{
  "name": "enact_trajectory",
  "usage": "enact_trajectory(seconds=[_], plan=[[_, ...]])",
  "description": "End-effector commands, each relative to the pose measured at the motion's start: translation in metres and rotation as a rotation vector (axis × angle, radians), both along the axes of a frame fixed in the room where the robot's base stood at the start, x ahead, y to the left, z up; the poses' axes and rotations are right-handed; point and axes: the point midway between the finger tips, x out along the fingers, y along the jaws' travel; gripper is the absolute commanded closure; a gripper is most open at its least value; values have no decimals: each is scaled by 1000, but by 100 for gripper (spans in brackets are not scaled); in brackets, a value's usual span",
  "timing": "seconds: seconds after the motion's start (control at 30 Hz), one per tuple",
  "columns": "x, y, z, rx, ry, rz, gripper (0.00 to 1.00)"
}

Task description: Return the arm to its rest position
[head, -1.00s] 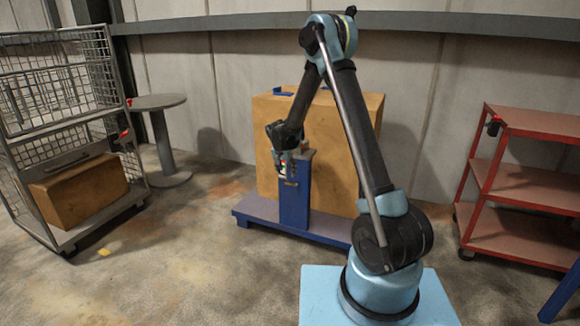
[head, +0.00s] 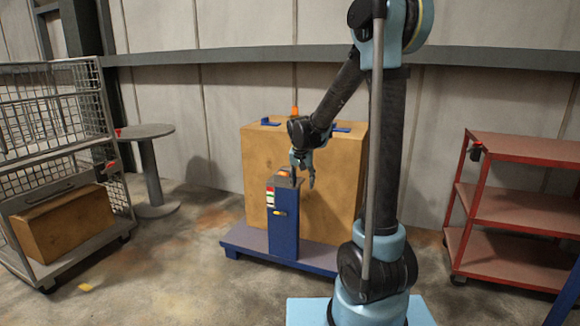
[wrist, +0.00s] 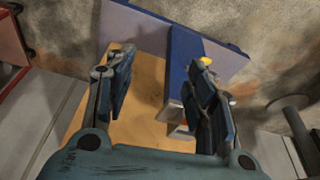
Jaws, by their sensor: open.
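My gripper (head: 303,178) is open and empty, pointing down just above and to the right of the top of a blue post (head: 283,222). In the head view my arm rises from its light blue base and bends over at the top. The wrist view shows both fingers (wrist: 160,95) spread apart. The blue post also shows in the wrist view (wrist: 182,65), close to the right finger. A brown box (head: 262,150) stands behind the post, and its tan surface (wrist: 145,100) fills the space between the fingers.
The post and box stand on a blue-edged platform (head: 240,240). A wire cage cart (head: 100,140) with a brown box (head: 60,222) and a round grey table (head: 147,131) stand at left. A red shelf cart (head: 515,205) stands at right. Some floor at front left is clear.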

Motion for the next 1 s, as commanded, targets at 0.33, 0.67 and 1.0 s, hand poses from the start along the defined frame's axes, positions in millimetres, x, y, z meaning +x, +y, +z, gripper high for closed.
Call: enact_trajectory(seconds=[0.33, 0.67, 1.0], plan=[[-82, -55, 32, -5, 30, 50, 50], [-162, -92, 40, -7, 56, 105, 50], [-242, -120, 29, -4, 77, 158, 50]])
